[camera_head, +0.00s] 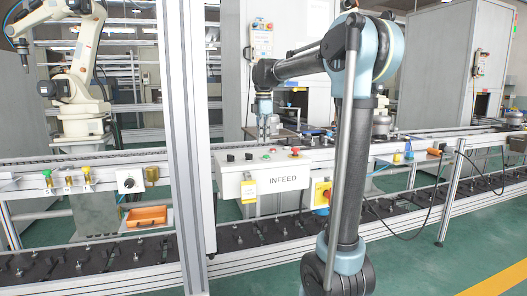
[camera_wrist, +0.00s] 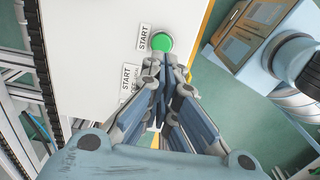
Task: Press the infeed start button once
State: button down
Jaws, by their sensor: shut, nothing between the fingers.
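The white infeed control box (camera_head: 285,190) is on the conveyor's near side, with "INFEED" on its front. In the wrist view its top panel (camera_wrist: 85,25) shows a round green button (camera_wrist: 160,41) beside a START label (camera_wrist: 144,38). A second START label (camera_wrist: 129,78) lies lower, and what is beside it is mostly hidden by my fingers. My gripper (camera_wrist: 163,62) is shut and empty, pointing down over the panel. Its fingertips appear at the lower edge of the green button; I cannot tell whether they touch. My gripper (camera_head: 267,140) is above the box in the head view.
A red emergency-stop knob (camera_head: 295,151) is on the box's right side. An aluminium post (camera_head: 183,140) stands to the left. A white robot arm (camera_head: 78,85) stands behind the conveyor at left.

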notch_tip(320, 180, up, 8)
jog(key=shift+s+f, duration=0.15)
jog(key=shift+s, duration=0.05)
jog(key=shift+d, duration=0.1)
dwell(0.6)
jog(key=s+d+f+m, duration=0.5)
jog(key=s+f+m, duration=0.2)
jog(key=s+f, duration=0.4)
jog(key=s+d+f+m+t, duration=0.1)
jog(key=s+d+f+m, duration=0.4)
jog(key=s+f, duration=0.6)
jog(key=s+d+f+m+t, duration=0.1)
jog(key=s+d+f+m, duration=0.4)
jog(key=s+f+m, duration=0.4)
notch_tip(320, 180, down, 5)
jog(key=shift+s+d+f, duration=0.2)
jog(key=shift+s+d, duration=0.15)
jog(key=shift+s, duration=0.75)
jog(key=shift+w+f, duration=0.2)
jog(key=shift+w, duration=0.2)
